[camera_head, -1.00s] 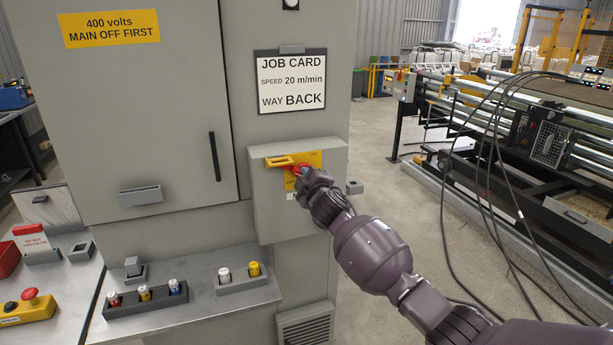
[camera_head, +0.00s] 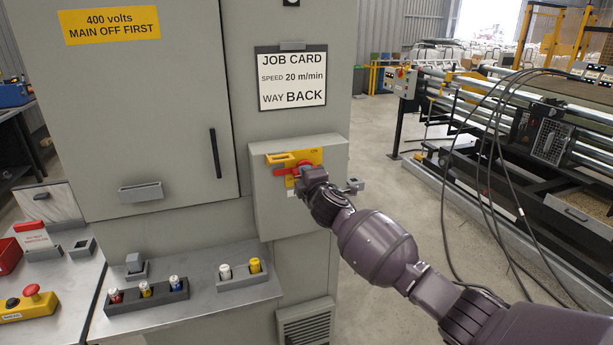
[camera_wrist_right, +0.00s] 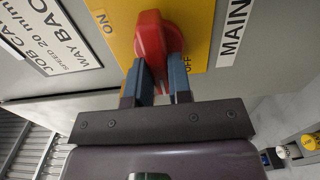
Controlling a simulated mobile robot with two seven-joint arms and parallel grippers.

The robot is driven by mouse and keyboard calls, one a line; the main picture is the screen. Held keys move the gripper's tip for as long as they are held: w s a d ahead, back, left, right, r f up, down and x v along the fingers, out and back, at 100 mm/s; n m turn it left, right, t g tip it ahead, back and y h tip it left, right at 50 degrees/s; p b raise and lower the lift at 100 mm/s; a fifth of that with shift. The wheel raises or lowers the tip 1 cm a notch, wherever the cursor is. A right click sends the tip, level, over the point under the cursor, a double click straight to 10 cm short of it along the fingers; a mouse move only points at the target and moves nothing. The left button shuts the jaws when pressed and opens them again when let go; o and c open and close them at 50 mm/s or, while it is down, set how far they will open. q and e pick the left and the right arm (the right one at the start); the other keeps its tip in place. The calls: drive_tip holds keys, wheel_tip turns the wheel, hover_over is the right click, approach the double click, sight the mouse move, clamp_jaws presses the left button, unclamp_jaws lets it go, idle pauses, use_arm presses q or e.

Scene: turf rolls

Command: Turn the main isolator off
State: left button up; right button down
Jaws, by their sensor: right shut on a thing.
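The main isolator is a red rotary handle (camera_head: 287,172) on a yellow plate (camera_head: 309,156) on the grey switch box (camera_head: 272,212) at the cabinet's front. In the head view the handle lies roughly level, its visible end to the left. In the right wrist view the red handle (camera_wrist_right: 152,38) sits between the blue fingers of my right gripper (camera_wrist_right: 156,84), which is shut on it. The printed words ON and OFF and a white MAIN label (camera_wrist_right: 234,28) show around it. My right gripper (camera_head: 302,177) hides part of the plate in the head view. My left gripper is not in view.
A job card (camera_head: 292,80) hangs above the box. A shelf below holds coloured plugs in two holders (camera_head: 147,300). Cables (camera_head: 445,180) and a roller machine stand at right.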

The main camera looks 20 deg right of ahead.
drive_tip(key=c, duration=1)
unclamp_jaws()
drive_tip(key=shift+c, duration=0.2)
drive_tip(key=s+b, duration=0.1)
drive_tip(key=s, duration=1)
drive_tip(key=shift+d, duration=0.2)
drive_tip(key=shift+w, duration=0.1)
